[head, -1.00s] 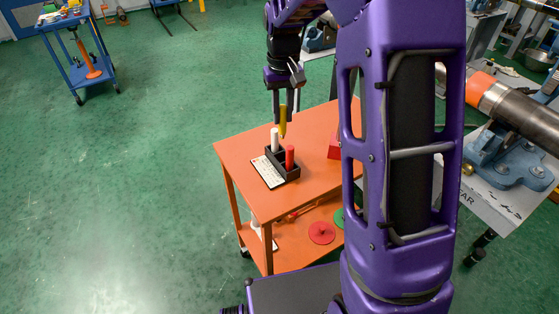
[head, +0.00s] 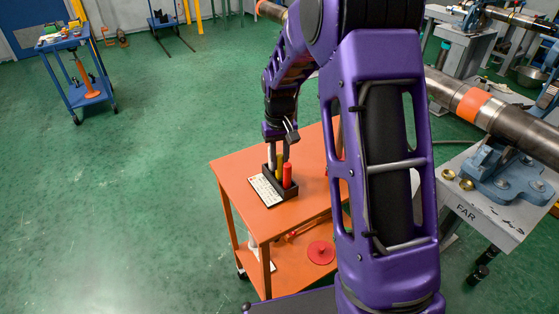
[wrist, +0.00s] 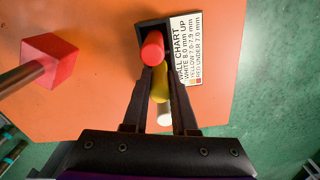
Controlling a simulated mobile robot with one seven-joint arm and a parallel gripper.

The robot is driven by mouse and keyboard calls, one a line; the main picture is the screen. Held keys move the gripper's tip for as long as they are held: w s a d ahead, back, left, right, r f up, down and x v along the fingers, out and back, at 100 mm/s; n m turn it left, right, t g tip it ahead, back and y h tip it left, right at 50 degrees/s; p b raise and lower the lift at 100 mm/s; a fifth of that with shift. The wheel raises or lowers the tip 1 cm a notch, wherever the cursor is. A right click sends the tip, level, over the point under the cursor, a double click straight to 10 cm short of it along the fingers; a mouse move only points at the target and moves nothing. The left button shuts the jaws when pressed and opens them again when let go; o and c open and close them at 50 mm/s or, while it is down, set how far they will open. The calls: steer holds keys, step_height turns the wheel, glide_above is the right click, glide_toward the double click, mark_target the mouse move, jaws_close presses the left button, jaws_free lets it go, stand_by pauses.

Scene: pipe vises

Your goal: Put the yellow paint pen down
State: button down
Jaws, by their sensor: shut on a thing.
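The yellow paint pen (wrist: 159,84) is between the fingers of my gripper (wrist: 156,90), which is shut on it. The pen stands upright in line with the black holder (head: 284,192), between the red pen (wrist: 152,46) and the white pen (wrist: 164,116). Its lower end is hidden, so I cannot tell whether it touches the holder's bottom. In the head view my gripper (head: 279,154) is right above the holder, and the red pen (head: 287,175) stands in front of it.
The holder stands on an orange cart (head: 235,171) beside a white wall chart card (head: 264,190). A red block (wrist: 49,60) with a rod is on the cart top, left in the wrist view. A grey stand (head: 490,215) with a vise and pipe is at the right.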

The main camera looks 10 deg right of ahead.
steer(key=shift+f, duration=0.1)
steer(key=c, duration=0.7)
jaws_free()
step_height(320, 180, up, 12)
steer(key=p, duration=0.2)
